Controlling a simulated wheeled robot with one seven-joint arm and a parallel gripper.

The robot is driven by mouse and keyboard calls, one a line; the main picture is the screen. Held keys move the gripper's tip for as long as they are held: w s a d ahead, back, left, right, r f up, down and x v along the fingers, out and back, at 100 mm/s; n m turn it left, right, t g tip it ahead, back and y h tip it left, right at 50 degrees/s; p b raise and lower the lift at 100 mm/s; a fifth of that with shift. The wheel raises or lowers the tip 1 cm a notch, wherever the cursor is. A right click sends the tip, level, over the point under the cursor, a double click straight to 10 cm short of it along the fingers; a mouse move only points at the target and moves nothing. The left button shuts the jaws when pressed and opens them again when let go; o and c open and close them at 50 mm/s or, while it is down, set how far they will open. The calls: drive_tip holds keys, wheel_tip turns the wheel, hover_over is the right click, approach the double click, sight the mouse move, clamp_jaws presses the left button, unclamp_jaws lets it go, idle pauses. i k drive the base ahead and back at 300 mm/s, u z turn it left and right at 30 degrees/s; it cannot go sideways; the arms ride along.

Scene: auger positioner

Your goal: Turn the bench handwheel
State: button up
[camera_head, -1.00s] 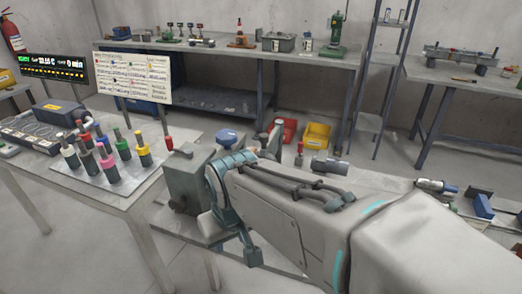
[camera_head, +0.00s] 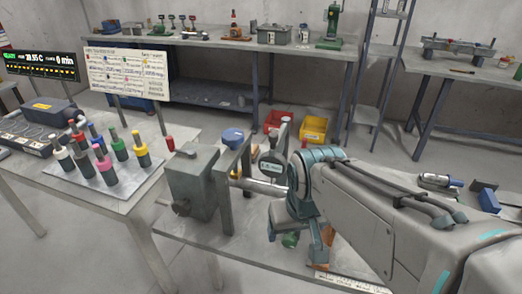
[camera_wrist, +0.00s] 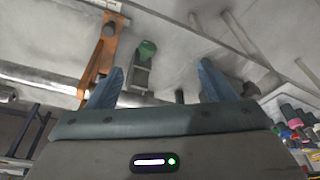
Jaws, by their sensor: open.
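The grey bench machine (camera_head: 198,185) stands on the low bench, left of my arm in the head view. I cannot tell for sure which part is the handwheel. My gripper (camera_wrist: 160,66) is open and empty in the wrist view, its two blue fingers apart. A green-headed part (camera_wrist: 147,50) shows beyond the gap between them, and an orange bracket (camera_wrist: 99,52) beyond the left finger. Neither is visibly touched.
A round dial gauge (camera_head: 272,165) stands close left of my wrist. A blue cap (camera_head: 232,137) shows behind the machine. Several coloured-top bottles (camera_head: 103,165) stand on the left table. Red (camera_head: 277,121) and yellow (camera_head: 313,129) bins lie behind the low bench.

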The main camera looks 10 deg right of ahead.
sight(182, 208)
drive_tip(key=u, duration=1.2)
drive_tip(key=i, duration=0.35)
drive_tip(key=z, duration=0.95)
